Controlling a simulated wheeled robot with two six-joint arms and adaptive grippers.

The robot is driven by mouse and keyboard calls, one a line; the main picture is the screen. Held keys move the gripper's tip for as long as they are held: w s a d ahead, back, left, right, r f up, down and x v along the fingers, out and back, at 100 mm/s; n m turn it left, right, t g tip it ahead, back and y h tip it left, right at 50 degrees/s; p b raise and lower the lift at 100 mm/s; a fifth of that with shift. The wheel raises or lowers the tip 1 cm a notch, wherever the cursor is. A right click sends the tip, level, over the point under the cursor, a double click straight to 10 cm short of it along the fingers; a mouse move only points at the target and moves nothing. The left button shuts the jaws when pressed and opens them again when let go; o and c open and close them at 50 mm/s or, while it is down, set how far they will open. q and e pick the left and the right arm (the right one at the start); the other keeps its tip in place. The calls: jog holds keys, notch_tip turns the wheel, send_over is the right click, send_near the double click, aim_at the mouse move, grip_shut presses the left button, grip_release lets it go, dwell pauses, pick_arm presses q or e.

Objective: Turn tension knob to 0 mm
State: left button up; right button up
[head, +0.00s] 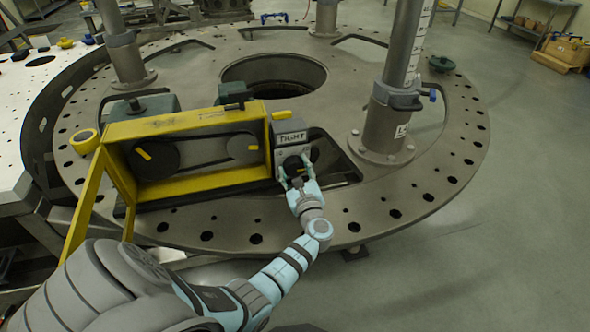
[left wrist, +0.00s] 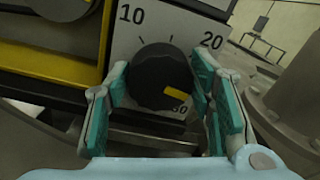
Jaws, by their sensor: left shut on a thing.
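The tension knob (left wrist: 160,78) is black and round with a yellow pointer mark, and sits on a grey dial plate (left wrist: 192,22). In the left wrist view its pointer is at the lower right, past the 20 and near a partly covered number that I cannot read for sure. The numbers 10 and 20 show above the knob. My left gripper (left wrist: 163,92) has a teal finger on each side of the knob and is shut on it. In the head view the left gripper (head: 297,174) is at the grey box marked TIGHT (head: 291,138). My right gripper is not in view.
A yellow frame (head: 185,122) with two dark pulleys stands left of the box. A large round steel plate (head: 430,180) with holes lies beneath. A thick grey post (head: 385,125) rises right of the box. Open floor (head: 530,180) is at the right.

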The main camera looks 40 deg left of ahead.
pick_arm(q)
jog(key=shift+f, duration=0.1)
jog(key=n+b, duration=0.3)
jog(key=shift+f+n, duration=0.15)
jog(key=shift+n, duration=0.15)
jog(key=shift+s+n+b, duration=0.1)
jog(key=shift+n+b, duration=1.05)
jog(key=shift+n, duration=0.45)
jog(key=o, duration=1.2)
jog(key=shift+c, duration=0.2)
jog(key=v, duration=0.7)
jog(key=shift+s+d, duration=0.1)
jog(key=shift+d, duration=0.15)
